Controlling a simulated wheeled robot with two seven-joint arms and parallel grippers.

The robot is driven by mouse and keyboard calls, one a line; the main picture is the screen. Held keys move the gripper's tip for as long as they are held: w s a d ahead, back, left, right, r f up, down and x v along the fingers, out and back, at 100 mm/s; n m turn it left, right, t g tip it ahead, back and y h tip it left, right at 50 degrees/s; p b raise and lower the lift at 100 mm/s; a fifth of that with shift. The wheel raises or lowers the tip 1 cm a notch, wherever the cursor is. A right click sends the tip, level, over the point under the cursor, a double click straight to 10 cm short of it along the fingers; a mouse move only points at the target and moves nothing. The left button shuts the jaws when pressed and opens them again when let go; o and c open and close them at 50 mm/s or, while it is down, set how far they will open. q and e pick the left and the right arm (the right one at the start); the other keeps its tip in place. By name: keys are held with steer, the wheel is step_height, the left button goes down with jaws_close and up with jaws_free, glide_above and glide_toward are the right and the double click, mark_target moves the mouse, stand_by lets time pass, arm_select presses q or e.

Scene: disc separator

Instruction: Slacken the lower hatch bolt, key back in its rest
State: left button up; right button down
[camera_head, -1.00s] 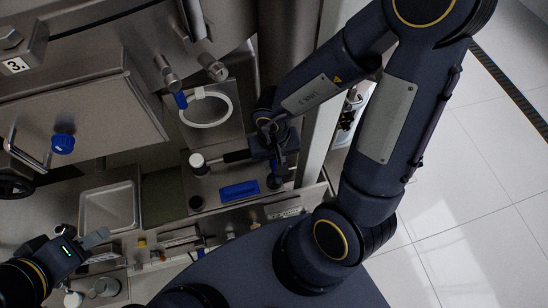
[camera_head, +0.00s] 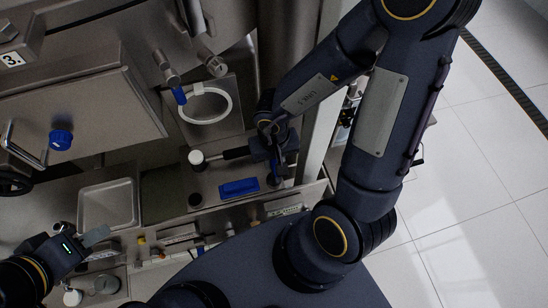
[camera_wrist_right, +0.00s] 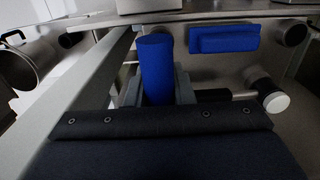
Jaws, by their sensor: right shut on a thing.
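My right gripper (camera_head: 277,168) is over the right end of the steel shelf, beside the cabinet post. In the right wrist view it is shut on an upright blue cylindrical handle (camera_wrist_right: 155,65), which sits between its grey fingers. The lower end of this handle is hidden, so I cannot tell whether it is the key or whether it stands in a rest. A blue knob (camera_head: 60,139) is on the front of the steel box at left; I cannot tell which part is the lower hatch bolt. My left gripper (camera_head: 96,235) is at lower left, apart from everything; its finger gap does not show clearly.
A mallet with a white head (camera_head: 197,157) and black handle lies left of my right gripper. A blue block (camera_head: 239,187) is just in front. An empty steel tray (camera_head: 108,184) stands left. A white ring (camera_head: 207,104) is behind. Small tools line the front ledge (camera_head: 180,236).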

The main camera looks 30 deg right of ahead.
steer(key=shift+f, duration=0.5)
steer(key=c, duration=1.2)
jaws_free()
steer(key=shift+r, duration=0.15)
steer(key=shift+o, duration=0.2)
step_height(320, 180, up, 7)
steer(key=p, duration=0.3)
steer(key=shift+w+f, duration=0.1)
steer(key=shift+f, duration=0.1)
steer(key=shift+r, duration=2.6)
